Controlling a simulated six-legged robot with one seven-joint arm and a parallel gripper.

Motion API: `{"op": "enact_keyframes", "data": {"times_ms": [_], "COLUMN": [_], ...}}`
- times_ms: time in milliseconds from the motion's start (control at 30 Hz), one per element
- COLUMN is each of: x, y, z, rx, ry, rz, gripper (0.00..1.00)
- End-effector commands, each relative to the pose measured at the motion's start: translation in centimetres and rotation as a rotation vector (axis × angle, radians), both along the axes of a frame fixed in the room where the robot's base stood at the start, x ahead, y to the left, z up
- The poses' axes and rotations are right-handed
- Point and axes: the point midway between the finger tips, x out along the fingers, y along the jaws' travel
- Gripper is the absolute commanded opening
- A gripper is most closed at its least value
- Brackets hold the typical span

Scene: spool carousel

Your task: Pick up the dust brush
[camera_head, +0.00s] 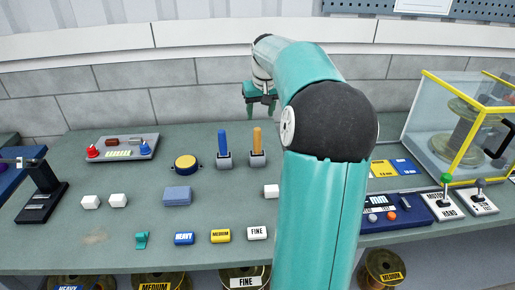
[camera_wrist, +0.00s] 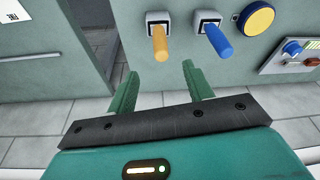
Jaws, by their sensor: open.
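No object in view is plainly a dust brush. Two upright handles stand in grey square holders on the green bench: a blue handle (camera_head: 222,141) and an orange handle (camera_head: 257,139) to its right. The wrist view also shows the orange handle (camera_wrist: 159,43) and the blue handle (camera_wrist: 218,41). I cannot tell whether either belongs to the brush. My gripper (camera_head: 261,104) is raised beyond the handles, near the back wall. Its jaws are apart and empty in the wrist view (camera_wrist: 160,78), with both handles beyond the fingertips.
A yellow round button (camera_head: 186,162), a blue-grey block (camera_head: 177,195), white cubes (camera_head: 118,200) and a small teal piece (camera_head: 141,240) lie on the bench (camera_head: 60,238). A yellow-framed clear case (camera_head: 428,110) stands right. My arm hides the middle right.

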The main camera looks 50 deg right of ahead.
Motion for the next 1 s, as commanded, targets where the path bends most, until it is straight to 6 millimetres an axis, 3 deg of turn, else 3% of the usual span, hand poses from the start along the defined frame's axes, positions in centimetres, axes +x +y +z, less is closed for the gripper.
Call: {"op": "enact_keyframes", "data": {"times_ms": [100,300,533,800,1000], "x": [0.7,1.6,2.1,3.3,3.4], "y": [-0.1,-0.5,-1.0,-2.0,-2.0], "z": [-2.5,-5.6,-7.3,-10.7,-11.1], "rx": [0.005,0.004,0.004,0.003,0.001], "ry": [0.003,0.001,0.001,0.001,0.0], "rz": [0.001,0.002,0.003,0.005,0.004], "gripper": [0.51,0.51,0.51,0.51,0.51]}}
